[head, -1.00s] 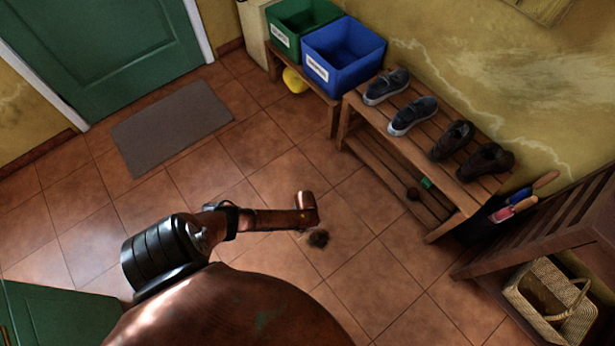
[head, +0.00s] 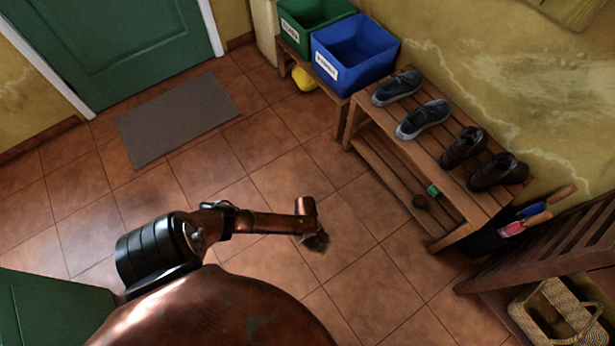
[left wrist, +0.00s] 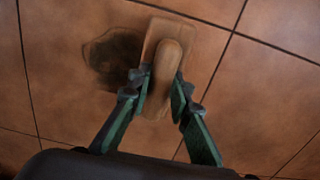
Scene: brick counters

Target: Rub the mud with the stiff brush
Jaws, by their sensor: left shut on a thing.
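The mud (head: 317,241) is a dark patch on the tiled floor, partly hidden behind the end of my left arm in the head view. In the left wrist view the mud (left wrist: 112,60) lies just left of the brush. The stiff brush (left wrist: 165,45) has a tan wooden block and a raised handle; its bristles are hidden underneath. My left gripper (left wrist: 161,83) is shut on the brush handle, with a green finger on each side. Whether the brush touches the floor I cannot tell. My right gripper is not in view.
A slatted wooden rack (head: 440,220) with several shoes stands to the right. Blue (head: 352,72) and green (head: 300,32) bins sit on a bench behind. A wicker basket (head: 552,318) is at the lower right. A grey mat (head: 178,118) lies by the green door. The middle floor is clear.

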